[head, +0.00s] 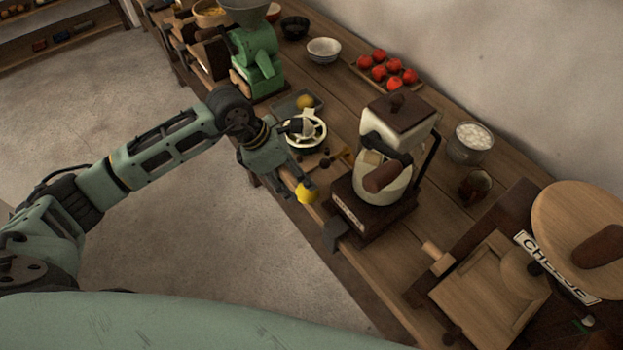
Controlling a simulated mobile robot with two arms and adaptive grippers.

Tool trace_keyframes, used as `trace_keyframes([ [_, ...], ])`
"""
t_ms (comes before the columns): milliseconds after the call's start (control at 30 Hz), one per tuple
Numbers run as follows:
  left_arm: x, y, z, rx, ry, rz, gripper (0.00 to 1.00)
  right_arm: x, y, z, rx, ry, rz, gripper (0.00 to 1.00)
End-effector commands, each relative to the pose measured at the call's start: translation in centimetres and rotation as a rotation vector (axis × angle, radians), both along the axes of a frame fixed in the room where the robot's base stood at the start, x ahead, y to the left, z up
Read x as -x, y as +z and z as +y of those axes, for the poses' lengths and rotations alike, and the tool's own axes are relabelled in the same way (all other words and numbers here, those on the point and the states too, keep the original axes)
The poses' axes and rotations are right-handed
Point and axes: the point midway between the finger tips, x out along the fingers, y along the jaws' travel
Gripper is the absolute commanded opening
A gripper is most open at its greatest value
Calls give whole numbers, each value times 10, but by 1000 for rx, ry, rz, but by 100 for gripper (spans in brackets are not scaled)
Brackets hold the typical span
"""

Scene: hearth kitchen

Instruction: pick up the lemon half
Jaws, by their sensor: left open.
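A yellow piece that looks like the lemon half (307,194) is near the front edge of the wooden counter, left of the cream grinder. My left gripper (310,176) reaches over the counter from the left, open, with its fingers pointing down toward the yellow piece. One fingertip overlaps the top of the piece in the picture; I cannot tell whether they touch. A second, rounder yellow fruit (305,101) lies in a small grey tray (285,107) behind the gripper. My right gripper is not in view.
The cream grinder (388,168) on its dark base stands close on the right. A white round device (317,133) is just behind the gripper.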

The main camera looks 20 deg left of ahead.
Motion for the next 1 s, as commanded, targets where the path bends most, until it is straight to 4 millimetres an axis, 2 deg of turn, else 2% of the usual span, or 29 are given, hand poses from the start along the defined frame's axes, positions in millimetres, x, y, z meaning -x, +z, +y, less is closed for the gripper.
trace_keyframes([
  [100,-2,-2,11,-66,-19,-22,56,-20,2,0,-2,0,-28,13],
  [200,-4,-9,9,-74,-20,-24,56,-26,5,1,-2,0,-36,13],
  [267,-5,-16,6,-70,-20,-22,56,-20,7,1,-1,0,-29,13],
  [500,-5,-42,-6,-68,-19,-20,56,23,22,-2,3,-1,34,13],
  [567,-5,-52,-9,-69,-18,-21,56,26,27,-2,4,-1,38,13],
  [733,-10,-69,-14,-68,-18,-24,56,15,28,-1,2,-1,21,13],
  [900,-11,-73,-15,-70,-18,-25,56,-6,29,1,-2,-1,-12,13],
  [1000,-11,-72,-15,-69,-18,-25,55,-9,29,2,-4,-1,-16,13],
])
